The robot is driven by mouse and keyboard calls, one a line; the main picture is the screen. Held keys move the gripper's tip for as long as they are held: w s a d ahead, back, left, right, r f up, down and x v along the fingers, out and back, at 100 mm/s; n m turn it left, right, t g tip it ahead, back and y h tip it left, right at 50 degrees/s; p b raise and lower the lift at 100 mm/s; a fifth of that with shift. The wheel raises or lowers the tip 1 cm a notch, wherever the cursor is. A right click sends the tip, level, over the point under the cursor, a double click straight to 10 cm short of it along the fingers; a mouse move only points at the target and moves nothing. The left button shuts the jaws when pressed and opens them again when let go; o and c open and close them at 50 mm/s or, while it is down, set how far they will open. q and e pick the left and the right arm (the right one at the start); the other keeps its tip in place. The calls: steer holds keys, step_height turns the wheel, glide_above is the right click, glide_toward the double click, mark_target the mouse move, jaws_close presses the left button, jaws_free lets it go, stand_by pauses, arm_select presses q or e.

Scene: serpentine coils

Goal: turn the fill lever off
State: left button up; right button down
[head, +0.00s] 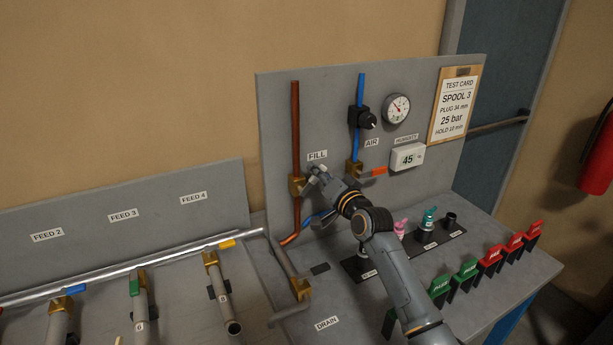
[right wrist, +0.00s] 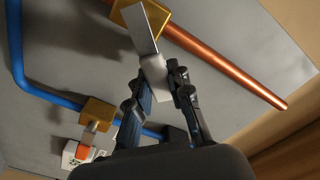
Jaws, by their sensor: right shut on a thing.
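The fill valve is a brass body (head: 296,186) on the vertical copper pipe (head: 295,130), beside the FILL label (head: 317,155). In the right wrist view the brass body (right wrist: 160,14) shows at the top. A pale grey fill lever (right wrist: 141,28) comes from it. My right gripper (head: 318,176) is at this valve, just below the label. In the right wrist view its fingers (right wrist: 164,80) are shut on the lever's pale end. In the head view my gripper mostly hides the lever. My left gripper is not in view.
A blue air pipe (head: 361,92) with a black regulator (head: 362,117) and brass valve (head: 353,169) stands right of the fill valve. A gauge (head: 397,109) and humidity meter (head: 407,157) are further right. Plugs and red and green tags (head: 491,259) stand on the bench near my arm.

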steer(key=shift+w+d+f+m, duration=0.15)
steer(key=shift+f+m, duration=0.2)
steer(key=shift+m, duration=0.25)
steer(key=shift+w+d+f+m+b, duration=0.1)
steer(key=shift+d+f+m+b, duration=0.2)
steer(key=shift+f+m, duration=0.75)
steer(key=shift+w+d+f+m+b, duration=0.1)
steer(key=shift+d+f+m+b, duration=0.15)
steer(key=shift+m, duration=1.5)
steer(key=shift+w+d+f+m+b, duration=0.1)
steer(key=shift+d+f+m+b, duration=0.2)
steer(key=shift+f+m, duration=0.75)
steer(key=shift+a+r+m, duration=0.1)
steer(key=shift+r+m, duration=0.2)
steer(key=shift+m, duration=0.15)
steer(key=c, duration=1.2)
jaws_free()
steer(key=v, duration=1.2)
